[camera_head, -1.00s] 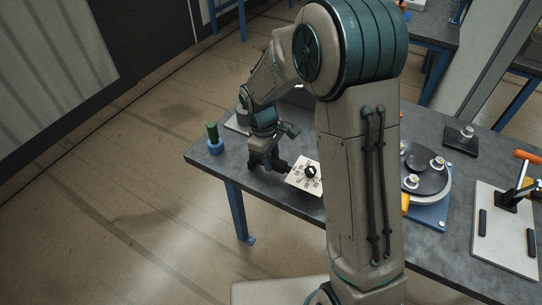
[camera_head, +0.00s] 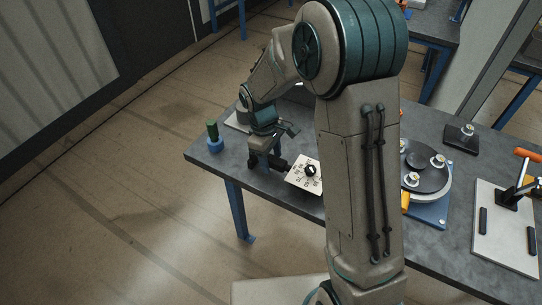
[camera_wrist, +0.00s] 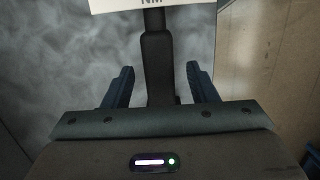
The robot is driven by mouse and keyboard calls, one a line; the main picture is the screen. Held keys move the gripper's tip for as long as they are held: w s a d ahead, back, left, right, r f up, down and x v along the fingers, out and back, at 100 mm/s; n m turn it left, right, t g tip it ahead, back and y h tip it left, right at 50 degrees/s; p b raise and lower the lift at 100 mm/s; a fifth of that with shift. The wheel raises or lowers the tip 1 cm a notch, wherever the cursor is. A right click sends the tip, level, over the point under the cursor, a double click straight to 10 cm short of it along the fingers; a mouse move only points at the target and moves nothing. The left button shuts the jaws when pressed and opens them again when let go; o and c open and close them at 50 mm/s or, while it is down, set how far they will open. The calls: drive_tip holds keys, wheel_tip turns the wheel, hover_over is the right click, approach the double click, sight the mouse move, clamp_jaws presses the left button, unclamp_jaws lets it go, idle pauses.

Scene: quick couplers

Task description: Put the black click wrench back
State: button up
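The black click wrench (camera_wrist: 158,62) shows in the wrist view as a dark handle running up between the two fingers. My gripper (camera_wrist: 160,70) is open around it, with a visible gap on each side between finger and handle. In the head view my gripper (camera_head: 264,158) is at the table's left front edge, and a dark part of the wrench (camera_head: 279,163) shows beside it. The handle's end nearest my palm is hidden by the gripper body. A white dial plate (camera_head: 305,174) with a black knob lies just right of the wrench; its edge also shows in the wrist view (camera_wrist: 120,4).
The grey table (camera_head: 222,168) has a green and blue cylinder (camera_head: 213,137) at its left corner. A round black turntable (camera_head: 425,178) with metal couplers stands right of my arm. Farther right are a black block (camera_head: 460,138) and an orange-handled clamp on a white plate (camera_head: 490,255).

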wheel_tip(320, 180, up, 14)
drive_tip(key=w+a, duration=0.1)
drive_tip(key=a, duration=0.1)
drive_tip(key=shift+w+f+b, duration=0.15)
drive_tip(key=shift+f+b, duration=0.05)
drive_tip(key=shift+b, duration=0.2)
drive_tip(key=shift+d, duration=0.1)
